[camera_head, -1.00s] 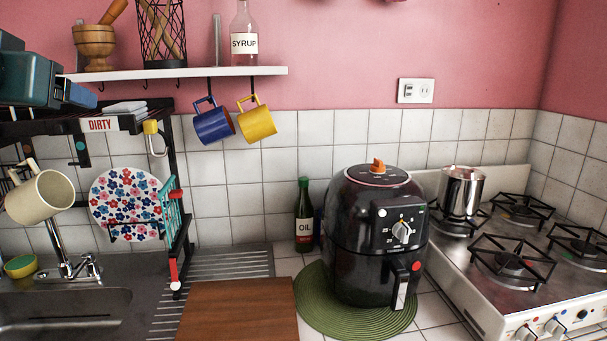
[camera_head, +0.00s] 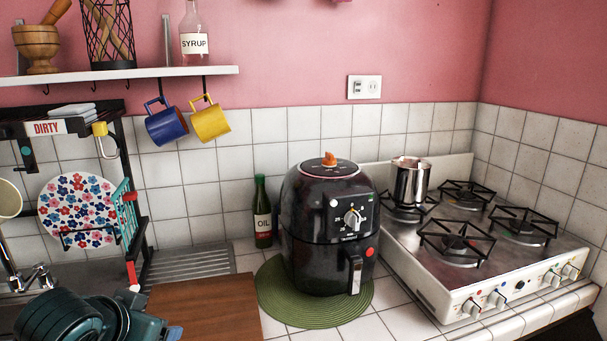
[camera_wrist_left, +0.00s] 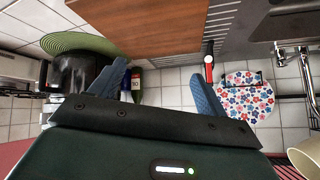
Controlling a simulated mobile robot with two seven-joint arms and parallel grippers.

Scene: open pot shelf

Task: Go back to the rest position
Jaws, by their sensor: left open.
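My left arm is at the bottom left of the head view, low in front of the sink and beside the brown board (camera_head: 205,307). In the left wrist view my left gripper (camera_wrist_left: 155,88) has its two blue fingers spread wide apart, with nothing held between them. That view is turned over, with the board (camera_wrist_left: 150,25) at the top and the tiled wall behind the fingers. My right gripper is in neither view.
A black air fryer (camera_head: 327,235) stands on a green mat (camera_head: 272,299), with an oil bottle (camera_head: 262,212) behind it. The stove (camera_head: 485,265) carries a metal pot (camera_head: 410,183). A floral plate (camera_head: 78,210) is in the rack. Blue (camera_head: 166,126) and yellow mugs (camera_head: 211,124) hang under the shelf (camera_head: 130,74).

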